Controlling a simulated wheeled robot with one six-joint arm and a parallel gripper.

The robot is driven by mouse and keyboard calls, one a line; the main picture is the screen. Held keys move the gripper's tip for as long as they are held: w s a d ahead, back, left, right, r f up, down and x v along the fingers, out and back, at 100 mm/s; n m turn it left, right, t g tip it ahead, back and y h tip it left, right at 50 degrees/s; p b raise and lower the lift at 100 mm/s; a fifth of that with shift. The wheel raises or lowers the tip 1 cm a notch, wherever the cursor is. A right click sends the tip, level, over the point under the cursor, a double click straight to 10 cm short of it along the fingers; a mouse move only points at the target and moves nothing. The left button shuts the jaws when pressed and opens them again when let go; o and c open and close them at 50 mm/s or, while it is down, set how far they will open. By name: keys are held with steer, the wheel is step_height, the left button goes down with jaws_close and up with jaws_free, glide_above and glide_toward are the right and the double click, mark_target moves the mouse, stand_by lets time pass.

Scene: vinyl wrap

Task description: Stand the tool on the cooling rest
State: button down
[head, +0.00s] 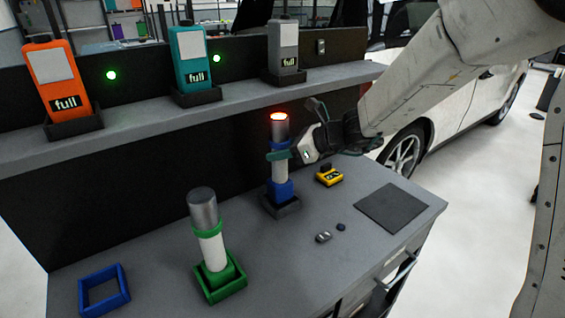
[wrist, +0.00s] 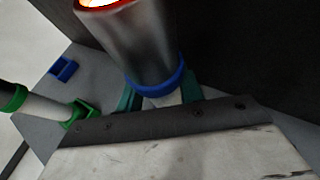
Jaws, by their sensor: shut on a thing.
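The blue-banded tool (head: 281,172) stands upright at the back of the bench, with a white body, a grey metal barrel and an orange-red glowing top. Its blue foot is at a dark grey square holder (head: 282,209); I cannot tell whether it is seated or slightly raised. My gripper (head: 279,155) reaches in from the right, its teal fingers shut around the tool below the upper blue band. In the wrist view the barrel (wrist: 137,45) rises between the fingers. An empty blue square frame (head: 127,292), likely the cooling rest, lies at the bench's front left.
A green-banded tool (head: 210,240) stands in a green square rest (head: 237,283) between the blue frame and my gripper. A yellow item (head: 329,176), small pieces (head: 323,237) and a dark mat (head: 391,208) lie right. Orange, teal and grey bottles stand on the shelf (head: 235,108) above.

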mark_target(282, 162)
step_height(282, 162, down, 3)
steer(key=shift+d+f, duration=0.1)
steer(key=shift+f, duration=0.05)
steer(key=c, duration=0.9)
jaws_free()
steer(key=shift+s, duration=0.1)
steer(key=v, duration=1.2)
steer(key=s+d+r+n+g+h, duration=0.2)
steer(key=s+n, duration=0.5)
steer(key=s, duration=0.2)
steer(key=s+d+r+n+g+h, duration=0.1)
steer(key=s+r+n+g+h, duration=0.1)
steer(key=s+n, duration=0.6)
steer(key=s+d+n+h, duration=0.7)
steer(key=s+d, duration=0.5)
steer(key=s, duration=0.2)
steer(key=shift+d+f+t+h, duration=0.25)
steer(key=shift+t+h, duration=0.05)
steer(key=shift+h, duration=0.1)
